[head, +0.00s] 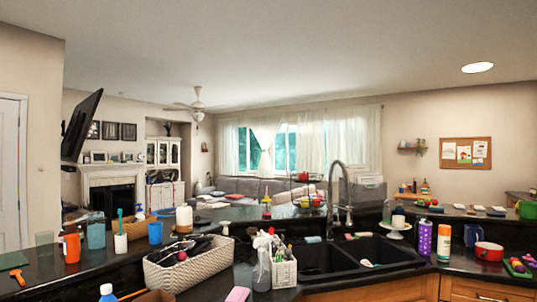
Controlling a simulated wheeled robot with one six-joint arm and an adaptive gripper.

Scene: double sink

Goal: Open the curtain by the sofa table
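White sheer curtains hang across the windows on the far wall. One curtain panel (229,146) hangs at the left end, and a wide curtain (345,142) covers the right part. A middle panel (267,135) is gathered to one side, with bare window glass (285,150) showing next to it. A grey sofa (250,186) stands below the windows, partly hidden by the counter. I cannot make out a sofa table clearly. My gripper is not in view.
A dark counter with a double sink (325,262) and tall faucet (335,200) fills the foreground. A woven basket (188,265), bottles and cups crowd it. A raised counter behind blocks the direct way to the sofa. A fireplace (112,190) is at left.

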